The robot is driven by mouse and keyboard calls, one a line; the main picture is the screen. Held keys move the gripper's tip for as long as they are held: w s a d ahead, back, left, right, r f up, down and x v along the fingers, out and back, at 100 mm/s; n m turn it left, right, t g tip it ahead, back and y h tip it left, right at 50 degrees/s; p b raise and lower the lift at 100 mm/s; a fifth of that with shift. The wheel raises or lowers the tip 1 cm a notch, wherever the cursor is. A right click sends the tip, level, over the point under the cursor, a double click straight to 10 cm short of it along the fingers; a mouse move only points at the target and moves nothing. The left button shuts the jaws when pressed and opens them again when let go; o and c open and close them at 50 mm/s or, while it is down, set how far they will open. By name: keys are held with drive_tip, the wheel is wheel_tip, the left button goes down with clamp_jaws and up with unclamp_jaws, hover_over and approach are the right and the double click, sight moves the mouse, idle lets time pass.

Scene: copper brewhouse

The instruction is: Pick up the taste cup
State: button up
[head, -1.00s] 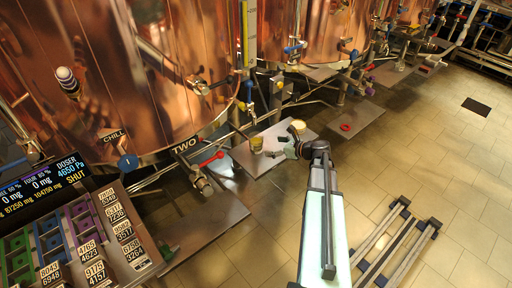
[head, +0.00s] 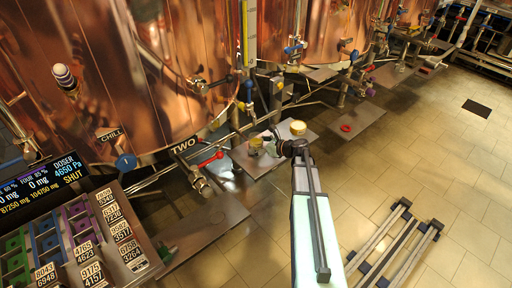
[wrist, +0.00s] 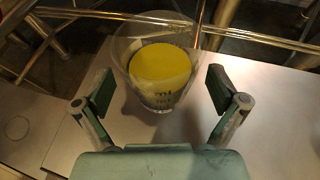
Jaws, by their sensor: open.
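The taste cup (wrist: 160,63) is a clear, flared cup with yellow liquid in it, upright on a metal shelf. In the wrist view it stands between and just ahead of my gripper's open fingers (wrist: 160,90), with a gap on both sides. In the head view the cup (head: 255,145) shows small and amber at the shelf's left part. My gripper (head: 271,144) is right beside it there, on its right, and its fingers are too small to make out clearly.
The metal shelf (head: 243,160) is mostly bare around the cup. Copper vessels and pipes rise behind. A red-handled valve (head: 211,160) is to the left. A red ring (head: 345,128) lies on another shelf.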

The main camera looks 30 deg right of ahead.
drive_tip(key=c, duration=1.5)
